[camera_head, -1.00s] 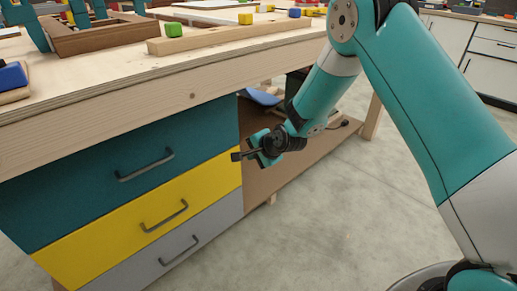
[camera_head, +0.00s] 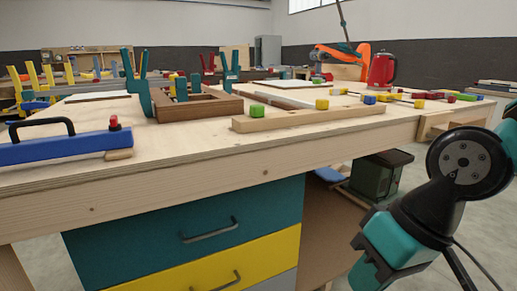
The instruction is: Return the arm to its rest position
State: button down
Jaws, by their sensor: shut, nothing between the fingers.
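My teal and black arm is at the lower right, folded close to the camera. My gripper (camera_head: 362,243) is at its lower left end, in front of the bench's open right side, apart from the bench and its drawers. It is shut and holds nothing; its fingers show only as small dark parts against the brown panel.
The wooden workbench (camera_head: 265,172) fills the left and middle. It has a teal drawer (camera_head: 150,235) and a yellow drawer (camera_head: 270,255). Grey floor is open at the right.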

jog(key=s+d+r+n+p, duration=0.1)
jog(key=s+r+n, duration=0.15)
jog(key=s, duration=0.35)
notch_tip(320, 180, up, 27)
jog(key=w+p, duration=0.1)
jog(key=p, duration=2.7)
jog(key=shift+r+g+h, duration=0.15)
jog(key=shift+g+h, duration=0.15)
jog(key=shift+g, duration=0.1)
jog(key=shift+d, duration=0.15)
